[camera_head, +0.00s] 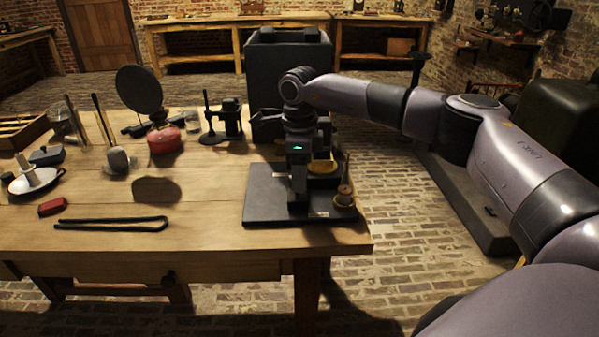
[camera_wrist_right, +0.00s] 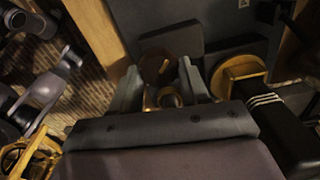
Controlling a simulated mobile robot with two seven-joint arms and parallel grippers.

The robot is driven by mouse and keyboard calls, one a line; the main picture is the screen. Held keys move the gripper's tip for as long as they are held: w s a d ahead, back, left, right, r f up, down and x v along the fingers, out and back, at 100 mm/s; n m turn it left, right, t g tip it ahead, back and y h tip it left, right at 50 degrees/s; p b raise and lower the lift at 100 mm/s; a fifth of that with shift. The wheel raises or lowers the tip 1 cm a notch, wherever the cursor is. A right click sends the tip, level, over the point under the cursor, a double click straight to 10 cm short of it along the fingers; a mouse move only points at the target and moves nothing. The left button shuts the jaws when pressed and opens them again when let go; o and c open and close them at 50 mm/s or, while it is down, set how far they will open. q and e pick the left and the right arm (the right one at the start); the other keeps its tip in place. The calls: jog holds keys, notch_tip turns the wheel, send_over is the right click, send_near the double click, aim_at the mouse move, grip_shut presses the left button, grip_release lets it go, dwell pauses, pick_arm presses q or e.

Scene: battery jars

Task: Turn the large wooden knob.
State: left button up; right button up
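In the right wrist view the two fingers (camera_wrist_right: 160,92) are apart. A brown round piece (camera_wrist_right: 156,66), probably the knob, lies just beyond them, and a brass ring (camera_wrist_right: 169,97) shows between them. I cannot tell whether the fingers touch anything. My left gripper is not in view.
A black stand (camera_head: 222,122), a red burner (camera_head: 164,140) and black tongs (camera_head: 112,224) occupy the table to the left. The table's right edge is close to the knob.

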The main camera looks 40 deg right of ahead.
jog(key=shift+c, duration=0.4)
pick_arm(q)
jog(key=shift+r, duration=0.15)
pick_arm(e)
jog(key=shift+r+m+p, duration=0.15)
jog(key=shift+m+p, duration=0.55)
jog(key=shift+m, duration=0.2)
jog(key=m+p, duration=0.2)
jog(key=m, duration=0.2)
jog(key=shift+s+a+p, duration=0.1)
jog(key=shift+p, duration=0.2)
jog(key=m+p, duration=0.1)
jog(key=m, duration=0.2)
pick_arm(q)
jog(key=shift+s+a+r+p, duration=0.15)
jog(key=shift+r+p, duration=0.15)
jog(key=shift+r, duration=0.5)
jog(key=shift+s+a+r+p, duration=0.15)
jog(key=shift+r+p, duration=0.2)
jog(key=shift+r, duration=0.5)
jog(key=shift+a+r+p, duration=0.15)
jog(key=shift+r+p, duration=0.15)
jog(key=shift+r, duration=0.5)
pick_arm(e)
jog(key=shift+a+m, duration=0.1)
jog(key=shift+m, duration=1.7)
jog(key=o, duration=1.1)
jog(key=shift+c, duration=0.2)
